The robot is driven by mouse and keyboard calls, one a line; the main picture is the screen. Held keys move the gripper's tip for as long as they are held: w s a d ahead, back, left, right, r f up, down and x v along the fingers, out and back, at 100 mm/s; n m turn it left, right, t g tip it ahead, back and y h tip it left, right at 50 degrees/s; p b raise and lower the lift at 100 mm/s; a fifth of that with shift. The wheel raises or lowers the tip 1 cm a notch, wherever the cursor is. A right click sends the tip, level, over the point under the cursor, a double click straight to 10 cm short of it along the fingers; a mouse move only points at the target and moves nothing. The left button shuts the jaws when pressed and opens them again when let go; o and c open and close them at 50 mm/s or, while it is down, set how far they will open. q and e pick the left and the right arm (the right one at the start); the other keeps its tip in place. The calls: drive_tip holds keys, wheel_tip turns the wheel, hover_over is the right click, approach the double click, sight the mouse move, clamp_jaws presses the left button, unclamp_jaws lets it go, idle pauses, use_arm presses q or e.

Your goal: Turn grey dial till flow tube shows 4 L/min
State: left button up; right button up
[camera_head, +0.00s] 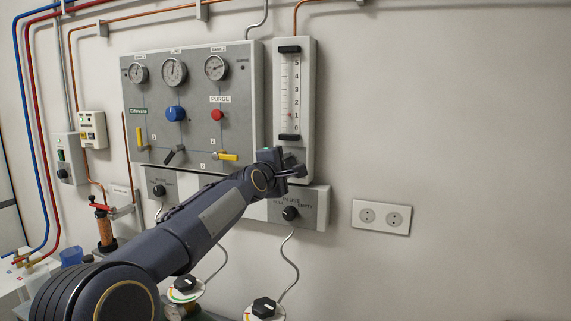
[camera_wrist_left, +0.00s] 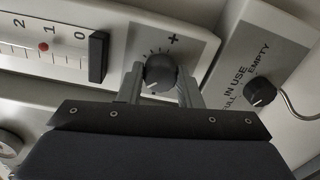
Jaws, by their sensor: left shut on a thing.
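The flow tube (camera_head: 297,90) is a white upright panel with a 0 to 5 scale. Its small red float sits near the 1 mark, and the tube's lower end also shows in the left wrist view (camera_wrist_left: 62,50). The grey dial (camera_wrist_left: 160,70) sits on a grey plate below the tube, with a plus sign on the plate. My left gripper (camera_head: 294,171) is at the foot of the tube panel. In the left wrist view its fingers (camera_wrist_left: 160,86) are on both sides of the dial, shut on it. In the head view the gripper largely hides the dial. My right gripper is not in view.
A gauge panel (camera_head: 147,105) with a blue knob (camera_head: 175,113), red button and yellow handles is left of the tube. An IN USE/EMPTY selector (camera_head: 291,213) sits just below the gripper. A wall socket (camera_head: 381,217) is at right; the wall beyond is bare.

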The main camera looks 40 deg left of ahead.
use_arm(q)
drive_tip(key=m, duration=0.3)
drive_tip(key=shift+f+m+p, duration=0.1)
drive_tip(key=shift+m+p, duration=0.2)
drive_tip(key=shift+m, duration=0.1)
drive_tip(key=m, duration=0.3)
drive_tip(key=shift+d+y, duration=0.1)
drive_tip(key=shift+y, duration=0.2)
drive_tip(key=m+p, duration=0.1)
drive_tip(key=m, duration=0.5)
drive_tip(key=shift+f+m+p, duration=0.1)
drive_tip(key=shift+m+p, duration=0.2)
drive_tip(key=shift+p, duration=0.1)
drive_tip(key=m, duration=0.3)
drive_tip(key=shift+f, duration=0.15)
drive_tip(key=shift+f+m+y+b, duration=0.1)
drive_tip(key=shift+m+y+b, duration=0.4)
drive_tip(key=shift+m, duration=1.3)
drive_tip(key=o, duration=0.7)
drive_tip(key=shift+c, duration=0.2)
drive_tip(key=o, duration=0.3)
drive_tip(key=shift+r, duration=0.2)
